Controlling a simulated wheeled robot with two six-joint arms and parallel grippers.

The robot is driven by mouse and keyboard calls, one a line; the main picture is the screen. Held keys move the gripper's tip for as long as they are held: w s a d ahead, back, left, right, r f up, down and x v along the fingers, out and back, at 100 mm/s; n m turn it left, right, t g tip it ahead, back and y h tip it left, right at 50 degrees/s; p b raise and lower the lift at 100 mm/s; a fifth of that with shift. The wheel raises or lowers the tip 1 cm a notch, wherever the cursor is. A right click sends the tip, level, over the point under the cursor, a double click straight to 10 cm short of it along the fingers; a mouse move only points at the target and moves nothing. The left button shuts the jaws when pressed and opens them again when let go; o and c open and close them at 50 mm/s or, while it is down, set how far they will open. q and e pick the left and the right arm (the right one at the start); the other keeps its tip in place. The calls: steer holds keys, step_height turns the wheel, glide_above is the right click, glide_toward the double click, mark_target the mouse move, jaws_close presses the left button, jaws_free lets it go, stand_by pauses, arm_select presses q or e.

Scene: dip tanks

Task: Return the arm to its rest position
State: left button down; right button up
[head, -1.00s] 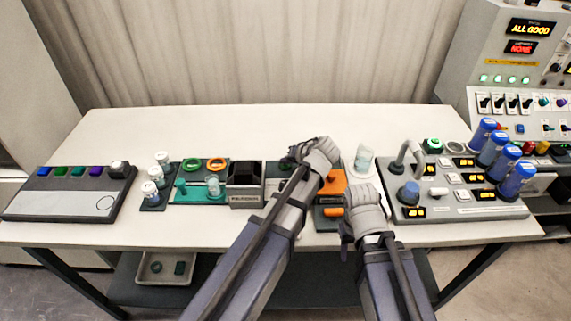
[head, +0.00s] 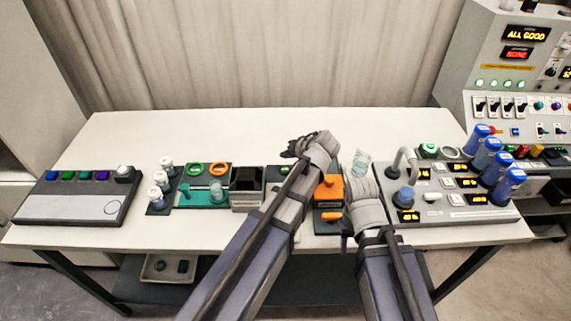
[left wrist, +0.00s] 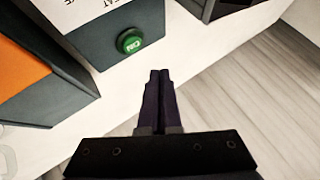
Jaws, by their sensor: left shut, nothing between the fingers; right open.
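My left arm comes in from the lower left in the head view. Its gripper (head: 296,148) is above the back middle of the table. In the left wrist view the dark fingers (left wrist: 159,78) are shut together with nothing between them. A dark box with a green button (left wrist: 131,41) and an orange block (left wrist: 22,68) lie beyond them, apart from the fingers. My right gripper (head: 361,196) is low over the table between the orange device and the grey console; its fingers are mostly hidden by its own wrist, and it is open.
A clear beaker (head: 361,162) stands just behind my right gripper. A grey console (head: 455,213) with blue-capped bottles is at right. An orange device (head: 329,190) is between the arms. White-capped vials (head: 158,192) and a button panel (head: 75,208) are at left. The back of the table (head: 220,130) is clear.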

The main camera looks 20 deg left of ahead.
arm_select(q)
steer(key=shift+r+p, duration=0.5)
steer(key=shift+r, duration=0.4)
steer(key=shift+f, duration=0.1)
steer(key=s+d+f+g+h, duration=0.1)
steer(key=s+d, duration=0.1)
steer(key=s, duration=0.2)
steer(key=s+d+f+m+g+h, duration=0.1)
steer(key=s+d+f, duration=0.1)
steer(key=s, duration=0.2)
steer(key=s+d+f+m+g+h, duration=0.1)
steer(key=s+d, duration=0.1)
steer(key=s, duration=0.2)
steer(key=shift+s+d+f, duration=0.3)
steer(key=shift+s+f, duration=0.05)
steer(key=shift+f, duration=0.05)
steer(key=s+d+m+g+h, duration=0.1)
steer(key=s+d, duration=0.1)
steer(key=s, duration=0.1)
steer(key=s+d+f+m+g+h, duration=0.1)
steer(key=s+d, duration=0.1)
steer(key=s, duration=0.2)
steer(key=s+d+m+h, duration=0.1)
steer(key=s+d, duration=0.1)
steer(key=s, duration=0.1)
steer(key=shift+s+f+g, duration=0.25)
steer(key=shift+f+g, duration=0.1)
steer(key=shift+g, duration=0.05)
